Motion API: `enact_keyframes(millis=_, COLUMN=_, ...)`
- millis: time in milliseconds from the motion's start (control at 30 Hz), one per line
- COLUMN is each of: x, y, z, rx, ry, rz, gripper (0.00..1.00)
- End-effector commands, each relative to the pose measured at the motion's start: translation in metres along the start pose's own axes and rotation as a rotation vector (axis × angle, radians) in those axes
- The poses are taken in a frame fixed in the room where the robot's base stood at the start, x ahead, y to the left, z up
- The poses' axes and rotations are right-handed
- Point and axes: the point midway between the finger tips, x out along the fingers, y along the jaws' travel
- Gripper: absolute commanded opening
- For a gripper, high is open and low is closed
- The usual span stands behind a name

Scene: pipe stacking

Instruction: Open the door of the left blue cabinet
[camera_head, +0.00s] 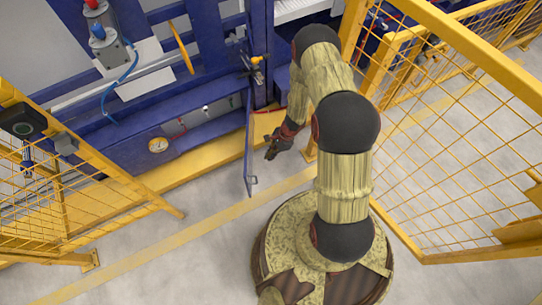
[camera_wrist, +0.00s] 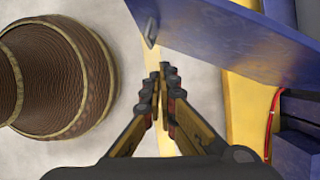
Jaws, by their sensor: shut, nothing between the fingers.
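The blue cabinet (camera_head: 185,125) stands at the upper left in the head view, with an open recess low in its front. Its blue door (camera_head: 249,140) stands swung out from the front and is seen nearly edge-on. In the wrist view the door (camera_wrist: 240,48) crosses the upper right as a broad blue panel. A small grey handle (camera_wrist: 151,33) is at its free end. My gripper (camera_head: 271,153) is just right of the door in the head view. Its fingertips (camera_wrist: 166,70) are together and empty, apart from the handle. Whether the gripper touches the panel cannot be told.
A yellow mesh fence (camera_head: 460,130) stands at the right, and another (camera_head: 70,190) at the lower left. A yellow floor strip (camera_head: 165,180) runs along the cabinet's foot. Grey floor in front of the door is clear. My round base is in the wrist view's left.

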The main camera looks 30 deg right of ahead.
Motion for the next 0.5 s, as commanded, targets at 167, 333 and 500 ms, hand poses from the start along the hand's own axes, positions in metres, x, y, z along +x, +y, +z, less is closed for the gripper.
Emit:
enact_keyframes(millis=167, x=-0.031, y=0.0, z=0.006, rx=-0.001, ry=0.0, rz=0.0, gripper=0.0)
enact_keyframes(millis=333, x=-0.059, y=0.0, z=0.011, rx=-0.005, ry=0.0, rz=0.0, gripper=0.0)
enact_keyframes(millis=500, x=-0.078, y=0.001, z=0.014, rx=-0.008, ry=0.0, rz=0.002, gripper=0.0)
